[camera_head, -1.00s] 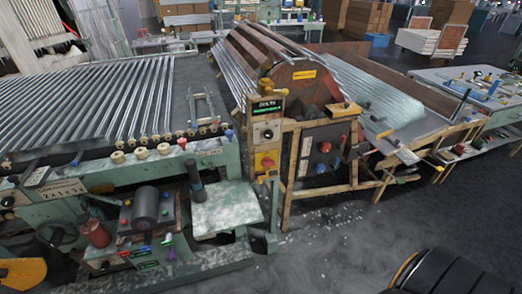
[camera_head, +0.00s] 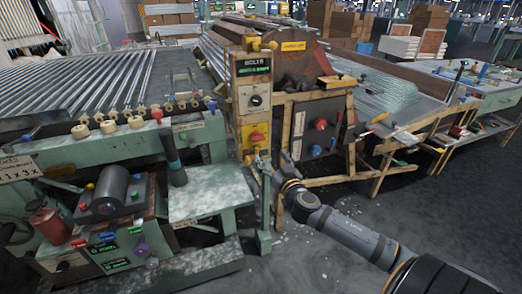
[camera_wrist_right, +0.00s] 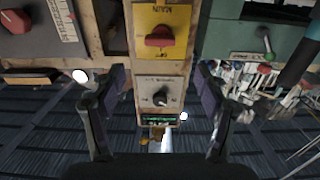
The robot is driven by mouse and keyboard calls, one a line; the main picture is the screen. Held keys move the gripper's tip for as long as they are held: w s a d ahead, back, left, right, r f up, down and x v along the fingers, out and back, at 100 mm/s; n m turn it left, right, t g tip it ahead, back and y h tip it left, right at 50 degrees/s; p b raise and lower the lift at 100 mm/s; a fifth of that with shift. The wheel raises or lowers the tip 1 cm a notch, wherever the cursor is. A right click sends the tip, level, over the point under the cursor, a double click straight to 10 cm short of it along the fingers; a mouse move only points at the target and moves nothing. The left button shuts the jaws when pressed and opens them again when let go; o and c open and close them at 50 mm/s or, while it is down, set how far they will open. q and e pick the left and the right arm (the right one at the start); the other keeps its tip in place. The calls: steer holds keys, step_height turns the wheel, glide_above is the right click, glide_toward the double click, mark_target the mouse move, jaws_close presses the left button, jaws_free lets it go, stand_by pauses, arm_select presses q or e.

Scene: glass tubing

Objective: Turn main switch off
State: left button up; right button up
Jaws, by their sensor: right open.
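The main switch is a red knob (camera_head: 257,137) on a yellow plate, low on the tan control post. In the right wrist view the red knob (camera_wrist_right: 160,36) shows near the top, upside down, on the yellow plate marked MAIN (camera_wrist_right: 178,13); its bar lies roughly crosswise. My right gripper (camera_head: 262,163) is just below the yellow plate in the head view. In the wrist view its two fingers (camera_wrist_right: 161,75) are wide apart, with the post between them and nothing held. The knob lies beyond the fingertips, apart from them. My left gripper is not in view.
Above the switch on the post are a black knob (camera_head: 257,100) and a green display (camera_head: 254,67). A dark panel (camera_head: 320,127) with red and blue knobs stands to the right. A green bench (camera_head: 207,190) is close on the left. Open floor lies front right.

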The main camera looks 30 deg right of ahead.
mark_target(260, 140)
steer(key=p+x, duration=0.1)
steer(key=x, duration=0.8)
steer(key=shift+w+d+r, duration=0.1)
steer(key=shift+w+d, duration=0.05)
steer(key=shift+w, duration=0.55)
steer(key=c, duration=1.2)
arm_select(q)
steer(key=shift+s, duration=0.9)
arm_select(e)
steer(key=shift+o, duration=0.2)
